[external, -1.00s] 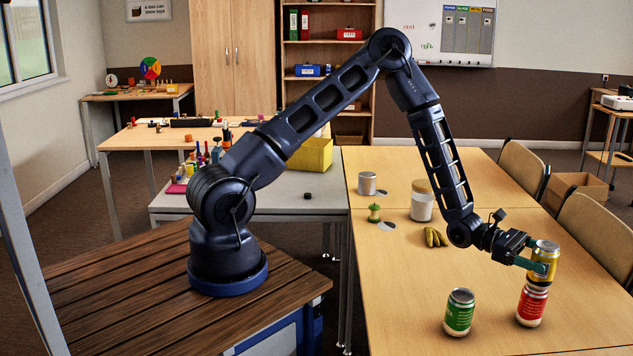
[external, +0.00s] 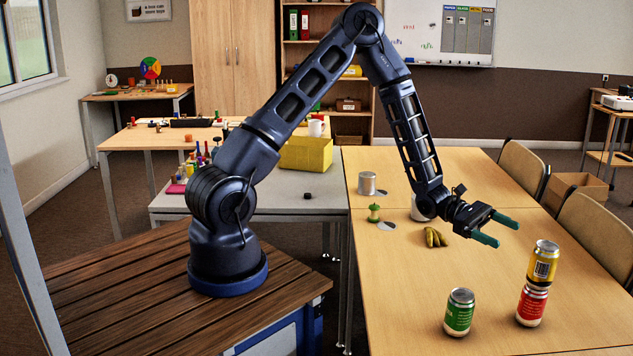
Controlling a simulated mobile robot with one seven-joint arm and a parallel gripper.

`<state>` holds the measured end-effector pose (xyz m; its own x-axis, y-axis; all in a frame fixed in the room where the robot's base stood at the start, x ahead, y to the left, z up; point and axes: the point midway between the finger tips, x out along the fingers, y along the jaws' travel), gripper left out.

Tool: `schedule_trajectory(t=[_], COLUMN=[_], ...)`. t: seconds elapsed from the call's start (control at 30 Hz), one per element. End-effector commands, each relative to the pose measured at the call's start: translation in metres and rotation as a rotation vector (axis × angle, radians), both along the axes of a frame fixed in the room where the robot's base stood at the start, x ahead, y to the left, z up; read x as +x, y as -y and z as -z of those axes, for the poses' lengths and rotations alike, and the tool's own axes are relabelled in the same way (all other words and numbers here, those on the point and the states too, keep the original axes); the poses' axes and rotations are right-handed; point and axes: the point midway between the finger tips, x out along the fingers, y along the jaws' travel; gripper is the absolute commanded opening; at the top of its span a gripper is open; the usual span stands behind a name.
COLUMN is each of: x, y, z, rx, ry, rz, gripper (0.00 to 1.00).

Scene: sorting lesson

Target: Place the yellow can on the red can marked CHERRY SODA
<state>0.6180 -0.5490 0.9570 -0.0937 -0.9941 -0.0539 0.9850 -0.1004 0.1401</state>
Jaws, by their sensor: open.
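The yellow can (external: 543,263) stands upright on top of the red can (external: 531,306) near the front right of the table. The two look roughly aligned, and the print on the red can is too small to read. My gripper (external: 508,230) is open and empty, to the left of the yellow can and apart from it. Its two green fingers point right, above the table.
A green can (external: 459,312) stands left of the red can. Bananas (external: 435,237), an apple core (external: 374,212), a metal tin (external: 367,183) and a partly hidden white jar (external: 418,208) lie further back. Chairs (external: 597,232) line the table's right side.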

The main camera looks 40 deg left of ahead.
Motion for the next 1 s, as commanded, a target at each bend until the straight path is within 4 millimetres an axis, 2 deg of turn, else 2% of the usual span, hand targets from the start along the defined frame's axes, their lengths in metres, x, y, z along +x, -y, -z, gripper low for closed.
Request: schedule_trajectory(t=[0.03, 0.1, 0.4, 0.67, 1.0], x=[-0.003, -0.009, -0.038, -0.064, -0.098], y=[-0.008, -0.019, -0.072, -0.124, -0.199], z=[-0.014, -0.028, -0.080, -0.118, -0.159], rx=[0.017, 0.043, 0.172, 0.307, 0.514], ry=[0.051, 0.114, 0.375, 0.585, 0.837], rz=[0.029, 0.070, 0.236, 0.363, 0.506], gripper=[0.80, 0.80, 0.80, 0.80, 0.80])
